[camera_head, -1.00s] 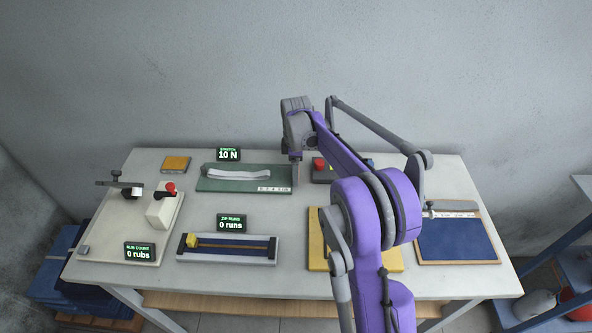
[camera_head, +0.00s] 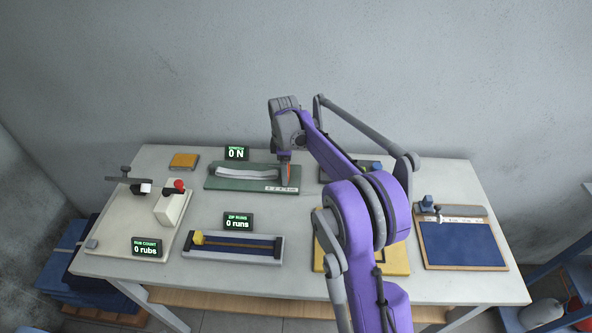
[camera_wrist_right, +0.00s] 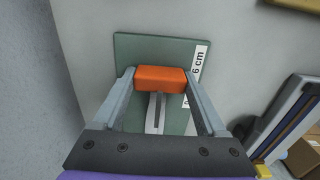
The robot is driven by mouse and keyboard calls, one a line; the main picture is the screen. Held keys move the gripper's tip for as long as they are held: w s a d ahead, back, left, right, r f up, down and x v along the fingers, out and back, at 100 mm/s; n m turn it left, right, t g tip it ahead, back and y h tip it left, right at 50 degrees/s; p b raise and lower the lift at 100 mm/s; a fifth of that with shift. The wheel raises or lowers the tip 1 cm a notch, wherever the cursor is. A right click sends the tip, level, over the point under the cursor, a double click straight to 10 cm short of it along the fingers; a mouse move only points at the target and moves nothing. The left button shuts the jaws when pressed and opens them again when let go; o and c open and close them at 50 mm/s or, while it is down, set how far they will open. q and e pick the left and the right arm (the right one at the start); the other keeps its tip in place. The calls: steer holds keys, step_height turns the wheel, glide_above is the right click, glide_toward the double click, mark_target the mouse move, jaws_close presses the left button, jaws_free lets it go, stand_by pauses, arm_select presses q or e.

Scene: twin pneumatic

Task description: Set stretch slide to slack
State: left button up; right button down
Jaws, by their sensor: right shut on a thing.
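The stretch slide is a green base (camera_head: 222,184) at the back middle of the table, with a pale band (camera_head: 245,174) along it that sags. Its orange slider block (camera_wrist_right: 160,79) shows in the wrist view over a slotted grey rail (camera_wrist_right: 156,113). My right gripper (camera_head: 286,172) reaches down at the right end of the base and is shut on the orange block, one finger on each side. A small display (camera_head: 236,153) behind the base reads 0 N. A printed scale (camera_wrist_right: 199,62) on the base is partly hidden. My left gripper is not in view.
A zip track (camera_head: 237,260) lies in front, with its display (camera_head: 238,222) reading 0 runs. A rubbing rig (camera_head: 128,235) is at the left, a blue board (camera_head: 460,245) at the right. My right arm covers part of a yellow pad (camera_head: 395,262).

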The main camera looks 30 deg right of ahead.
jaws_free()
step_height(320, 180, up, 11)
stand_by(0.6)
steer(key=shift+s+f, duration=0.1)
